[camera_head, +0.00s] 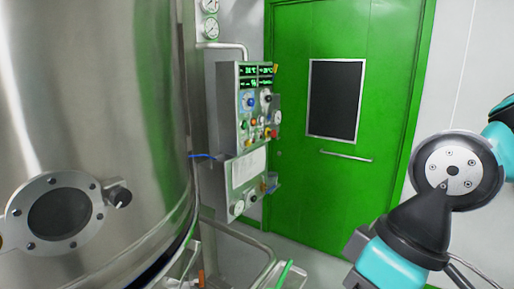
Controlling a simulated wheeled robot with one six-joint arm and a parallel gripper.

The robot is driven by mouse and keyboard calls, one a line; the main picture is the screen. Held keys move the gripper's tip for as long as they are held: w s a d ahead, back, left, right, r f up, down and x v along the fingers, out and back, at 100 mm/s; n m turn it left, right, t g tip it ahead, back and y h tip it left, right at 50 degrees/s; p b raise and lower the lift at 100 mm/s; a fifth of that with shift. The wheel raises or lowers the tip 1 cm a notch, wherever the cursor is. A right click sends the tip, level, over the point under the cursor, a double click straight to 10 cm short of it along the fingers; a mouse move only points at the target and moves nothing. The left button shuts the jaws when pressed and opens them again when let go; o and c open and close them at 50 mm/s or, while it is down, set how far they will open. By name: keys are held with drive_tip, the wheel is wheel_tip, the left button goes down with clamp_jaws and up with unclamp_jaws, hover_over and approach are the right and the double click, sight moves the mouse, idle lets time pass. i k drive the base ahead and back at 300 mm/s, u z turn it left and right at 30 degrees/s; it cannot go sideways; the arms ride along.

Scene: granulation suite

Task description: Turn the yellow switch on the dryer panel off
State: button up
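The dryer panel (246,145) is a grey box beside the large steel vessel, left of the green door. Its upper part has green lit displays (256,76), with a blue knob (250,101) and a black knob (267,98) below. Small coloured buttons sit lower, with a red one (273,134) at the right. A small yellowish spot (267,131) shows beside the red button; it is too small to tell whether it is the yellow switch or how it is set. My arm is at the right, well away from the panel. My gripper's fingers do not show.
The steel vessel (95,110) with a round port (58,214) fills the left. Pipes (250,240) run low beneath the panel. The green door (300,190) has a dark window (335,100) and a bar handle (346,156). Open space lies between the panel and my arm.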

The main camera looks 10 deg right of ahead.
sight(248, 143)
drive_tip(key=u, duration=0.65)
drive_tip(key=k, duration=0.15)
drive_tip(key=z, duration=1.95)
drive_tip(key=i, duration=1.7)
drive_tip(key=u, duration=0.85)
drive_tip(key=i, duration=0.85)
drive_tip(key=u, duration=0.95)
